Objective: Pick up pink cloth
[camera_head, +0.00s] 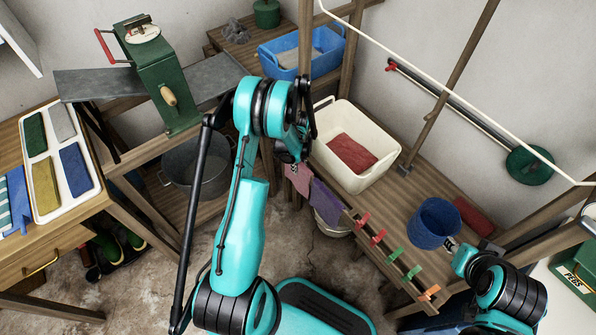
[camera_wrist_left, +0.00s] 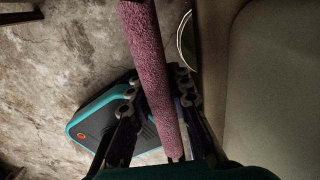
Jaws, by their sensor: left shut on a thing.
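The pink cloth (camera_head: 299,178) hangs at the left end of the front rail of the wooden rack, just left of a purple cloth (camera_head: 325,201). My left gripper (camera_head: 293,157) is at its top edge. In the left wrist view the pink cloth (camera_wrist_left: 152,65) runs as a narrow strip between the two fingers of my left gripper (camera_wrist_left: 157,90), which is shut on it. I cannot tell whether the cloth is clear of the rail. My right gripper (camera_head: 456,249) is small at the lower right, beside a blue bucket, and its jaws are unclear.
A cream tub (camera_head: 326,163) with a red cloth stands close behind the pink cloth. Several coloured clothespins (camera_head: 379,238) sit along the rail. The blue bucket (camera_head: 433,224) is on the rack. A green wringer (camera_head: 165,85) and metal tub (camera_head: 197,173) are left.

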